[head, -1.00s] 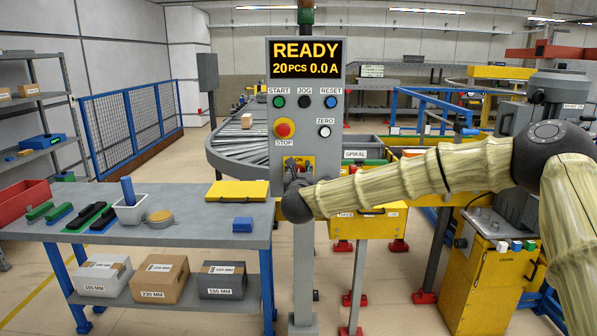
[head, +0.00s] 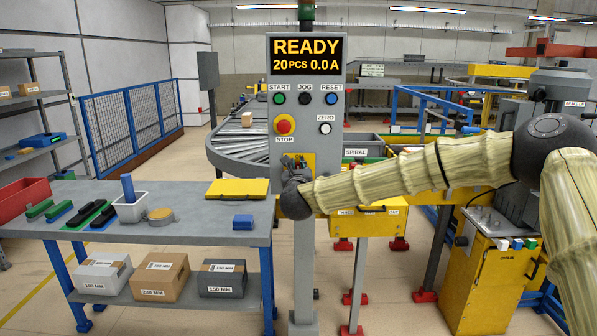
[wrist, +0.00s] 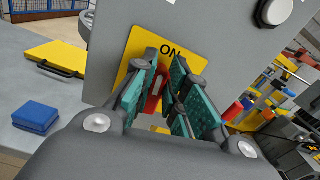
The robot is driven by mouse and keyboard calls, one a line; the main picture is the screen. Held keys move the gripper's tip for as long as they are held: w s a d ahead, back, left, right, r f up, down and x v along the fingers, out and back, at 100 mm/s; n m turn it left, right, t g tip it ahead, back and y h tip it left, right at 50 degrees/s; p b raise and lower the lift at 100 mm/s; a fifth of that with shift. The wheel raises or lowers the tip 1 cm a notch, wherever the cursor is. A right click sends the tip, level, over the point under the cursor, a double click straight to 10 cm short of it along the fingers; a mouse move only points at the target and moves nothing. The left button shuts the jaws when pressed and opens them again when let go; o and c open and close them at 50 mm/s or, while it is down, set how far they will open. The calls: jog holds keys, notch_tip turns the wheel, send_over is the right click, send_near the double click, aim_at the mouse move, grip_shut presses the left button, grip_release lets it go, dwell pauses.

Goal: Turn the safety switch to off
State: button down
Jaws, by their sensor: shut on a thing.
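The safety switch is on a yellow plate (wrist: 139,46) marked ON, low on the grey control panel (head: 305,108). Its red handle (wrist: 156,86) shows between the teal finger pads in the wrist view. My gripper (wrist: 172,88) is shut on this handle, and the panel looks tilted in that view. The handle's exact angle is hard to tell. The panel display reads READY.
A red and yellow stop button (head: 284,125) and several other buttons are just above the switch. A grey table (head: 200,225) with a yellow clipboard-like case (head: 238,189) and a blue block (head: 243,222) stands left. A yellow machine (head: 490,285) stands right.

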jog(key=shift+a+f+n+b, duration=0.35)
jog(key=shift+f+n, duration=0.05)
jog(key=shift+n, duration=2.3)
jog(key=shift+a+f+n+b, duration=0.3)
jog(key=shift+f+n+b, duration=0.05)
jog(key=shift+n, duration=2.35)
jog(key=shift+a+f+n+b, duration=0.35)
jog(key=shift+f+n, duration=0.05)
jog(key=shift+n, duration=2.3)
jog(key=c, duration=1.4)
grip_release()
jog(key=shift+f, duration=0.1)
jog(key=s, duration=1.2)
